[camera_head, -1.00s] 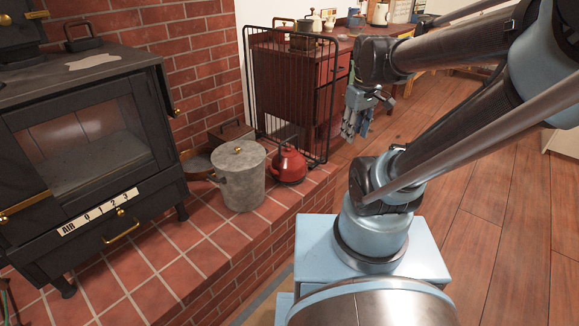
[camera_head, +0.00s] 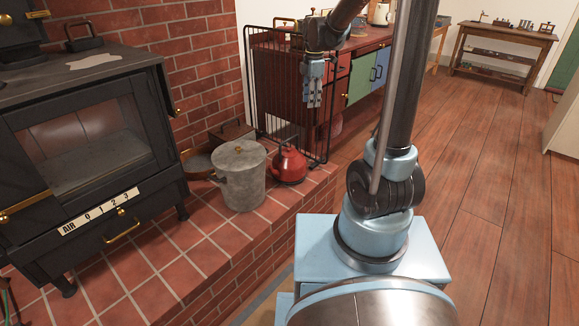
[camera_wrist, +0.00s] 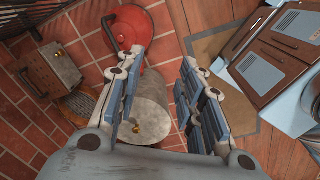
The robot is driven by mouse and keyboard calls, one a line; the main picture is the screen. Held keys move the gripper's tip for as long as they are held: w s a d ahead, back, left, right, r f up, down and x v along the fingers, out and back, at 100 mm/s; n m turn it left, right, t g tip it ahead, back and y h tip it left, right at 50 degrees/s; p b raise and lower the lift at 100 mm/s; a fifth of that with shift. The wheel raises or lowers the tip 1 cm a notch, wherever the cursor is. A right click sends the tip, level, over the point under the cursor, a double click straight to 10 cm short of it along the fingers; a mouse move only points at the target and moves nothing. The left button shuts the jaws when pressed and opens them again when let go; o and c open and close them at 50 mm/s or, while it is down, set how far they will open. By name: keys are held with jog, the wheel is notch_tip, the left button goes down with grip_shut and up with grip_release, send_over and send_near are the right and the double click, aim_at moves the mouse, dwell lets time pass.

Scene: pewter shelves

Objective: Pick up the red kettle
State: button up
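The red kettle (camera_head: 288,166) stands on the brick hearth, to the right of the grey pot (camera_head: 239,176) and in front of the black wire screen. In the wrist view the kettle (camera_wrist: 130,30) is at the top, partly hidden by my left finger, with its dark handle showing. My gripper (camera_head: 314,103) is above and slightly right of the kettle, apart from it and pointing down. In the wrist view my gripper (camera_wrist: 157,92) has its fingers spread with nothing held between them; the pot (camera_wrist: 150,108) shows below the gap.
The black wire screen (camera_head: 262,80) stands close behind the kettle and my gripper. A black stove (camera_head: 85,140) fills the left. A metal box (camera_wrist: 50,72) sits on the hearth. The wooden floor (camera_head: 490,180) to the right is open.

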aim_at(289, 139)
jog(key=w+a+f+n, duration=0.7)
jog(key=w+a+f, duration=0.1)
jog(key=w+a, duration=0.1)
jog(key=shift+g, duration=0.3)
notch_tip(289, 139, down, 11)
jog(key=shift+d+f, duration=0.1)
jog(key=shift+d, duration=0.05)
jog(key=shift+w+a+f, duration=0.1)
jog(key=shift+f, duration=1.25)
jog(key=shift+a+f, duration=0.1)
jog(key=shift+f, duration=1.2)
jog(key=shift+f, duration=0.2)
jog(key=shift+c, duration=0.2)
grip_shut()
